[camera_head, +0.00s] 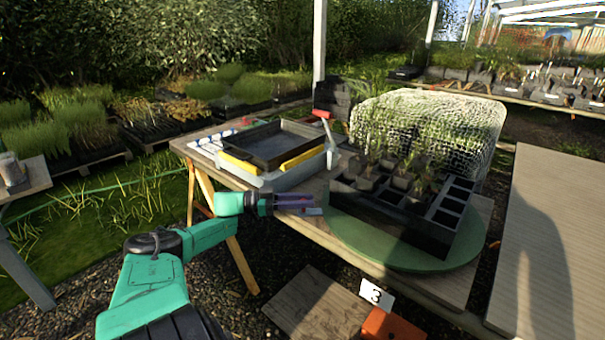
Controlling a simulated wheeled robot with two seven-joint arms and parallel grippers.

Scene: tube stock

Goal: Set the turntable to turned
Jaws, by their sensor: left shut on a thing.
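The turntable is a round green disc (400,262) on the wooden bench. A black tray (380,210) with several square cells sits across it, with potted seedlings in the far cells and empty cells at the right. My left gripper (312,201) is just left of the disc's left edge, its purplish fingers pointing right. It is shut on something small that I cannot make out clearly. A small grey-blue tab (313,211) shows right by the fingertips, at the disc's edge. I cannot tell whether it is joined to the turntable. My right gripper is not in view.
A black tray (269,143) rests on a grey box with yellow strips at the bench's left end. A white mesh cover (466,122) stands behind the seedlings. A wooden board (545,240) lies at right. A number 3 card (376,292) is below the bench's front.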

